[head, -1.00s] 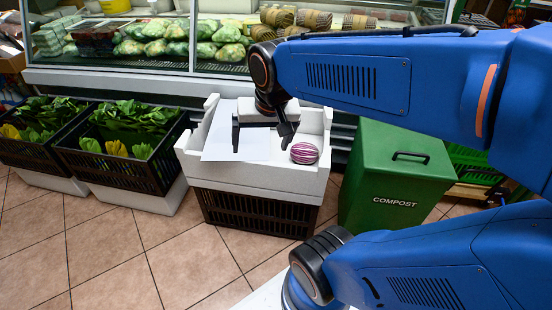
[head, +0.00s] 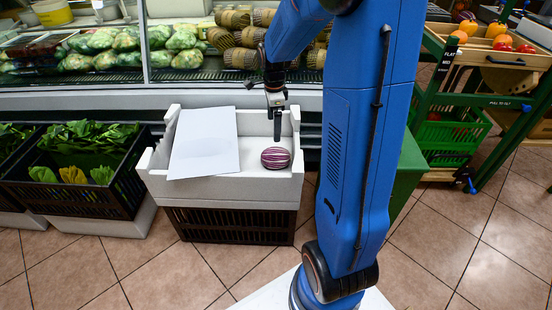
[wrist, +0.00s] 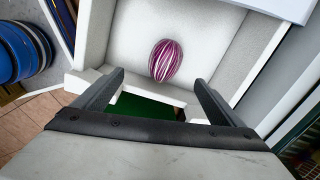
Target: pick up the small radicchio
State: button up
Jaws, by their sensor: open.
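The small radicchio (head: 275,158), purple with white stripes, lies in the right part of a white foam box (head: 235,189). It also shows in the wrist view (wrist: 166,60), on the box floor beyond my fingertips. My gripper (head: 277,125) is above the back right of the box, pointing down, behind the radicchio in the head view. In the wrist view its two fingers (wrist: 160,82) are wide apart with nothing between them, and the radicchio lies ahead of the gap, not touched.
A white sheet (head: 204,143) leans over the box's left part. The box sits on a black crate (head: 230,225). Black crates of greens (head: 85,165) stand at left. The glass display case (head: 190,70) is behind. A green bin (head: 408,165) is partly hidden behind my arm.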

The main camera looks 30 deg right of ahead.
aim_at(276, 158)
jog(key=f, duration=0.6)
jog(key=w+d+f+m, duration=0.1)
jog(key=f, duration=0.6)
jog(key=d+f+m, duration=0.1)
jog(key=f, duration=0.6)
jog(key=shift+w+f, duration=0.15)
jog(key=shift+w, duration=0.25)
jog(key=c, duration=1.3)
